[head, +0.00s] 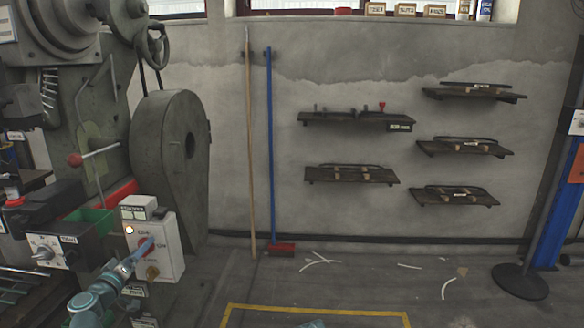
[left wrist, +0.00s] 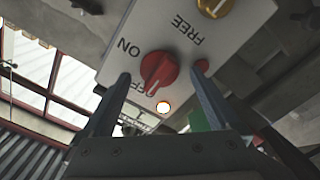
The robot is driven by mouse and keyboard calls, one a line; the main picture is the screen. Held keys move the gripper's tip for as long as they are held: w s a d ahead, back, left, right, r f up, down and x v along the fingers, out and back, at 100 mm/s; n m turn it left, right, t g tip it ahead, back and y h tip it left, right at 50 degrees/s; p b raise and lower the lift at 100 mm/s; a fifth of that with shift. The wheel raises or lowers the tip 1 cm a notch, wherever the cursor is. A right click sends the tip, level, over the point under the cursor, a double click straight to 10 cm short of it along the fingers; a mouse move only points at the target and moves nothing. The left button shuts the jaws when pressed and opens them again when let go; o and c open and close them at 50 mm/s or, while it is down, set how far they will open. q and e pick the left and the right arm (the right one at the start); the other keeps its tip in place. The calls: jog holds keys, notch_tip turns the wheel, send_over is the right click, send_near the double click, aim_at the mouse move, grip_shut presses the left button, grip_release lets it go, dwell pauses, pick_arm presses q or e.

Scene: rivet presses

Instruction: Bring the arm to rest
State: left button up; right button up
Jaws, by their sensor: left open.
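My left gripper (head: 140,252) comes in from the lower left, up against the front of a white control box (head: 170,255) on the green-grey press. In the left wrist view, my left gripper (left wrist: 157,78) is open, with one finger on each side of a red knob (left wrist: 158,68) marked ON and OFF. I cannot tell whether the fingers touch the knob. A lamp (left wrist: 163,107) on the box is lit. My right gripper is not in view.
The press (head: 170,150) with its handwheel and levers fills the left side, close to my left arm. A second control box (head: 62,248) stands left of the arm. Wall shelves (head: 355,120) and a round-based post (head: 520,282) are at the right. The middle floor is mostly clear.

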pick_arm(q)
jog(key=m, duration=0.4)
jog(key=shift+m, duration=0.4)
jog(key=shift+d, duration=0.15)
